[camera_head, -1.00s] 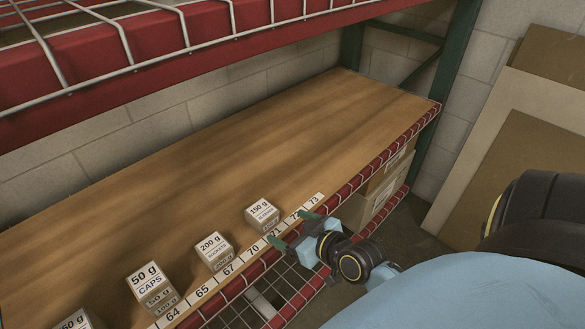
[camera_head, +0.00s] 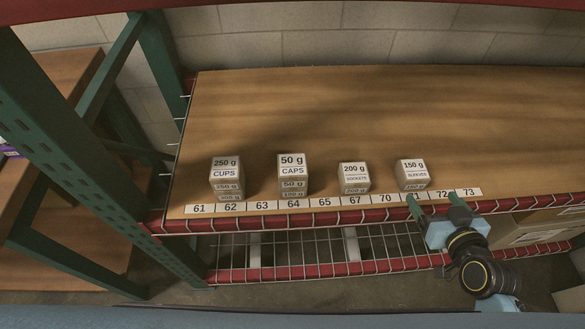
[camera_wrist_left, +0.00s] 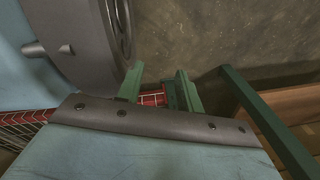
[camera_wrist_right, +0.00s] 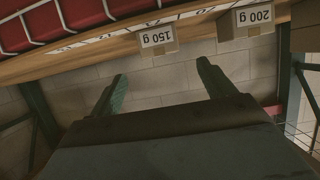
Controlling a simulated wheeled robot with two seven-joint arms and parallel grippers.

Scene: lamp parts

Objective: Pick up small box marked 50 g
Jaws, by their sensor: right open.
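The small box marked 50 g (camera_head: 292,175), also labelled CAPS, stands upright on the wooden shelf behind number 64. My right gripper (camera_head: 435,202) is open and empty at the shelf's front edge, by numbers 71 and 72, well to the right of that box. In the right wrist view my right gripper (camera_wrist_right: 160,88) has its fingers wide apart with nothing between them. My left gripper (camera_wrist_left: 158,85) shows only in the left wrist view, its fingers apart and empty, above the floor and a bit of red wire rack. The 50 g box is not visible in either wrist view.
A 250 g CUPS box (camera_head: 226,178) stands left of the 50 g box. A 200 g box (camera_head: 354,177) and a 150 g box (camera_head: 411,174) stand to its right. A green upright post (camera_head: 85,150) bounds the shelf's left end. The shelf behind the boxes (camera_head: 380,115) is clear.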

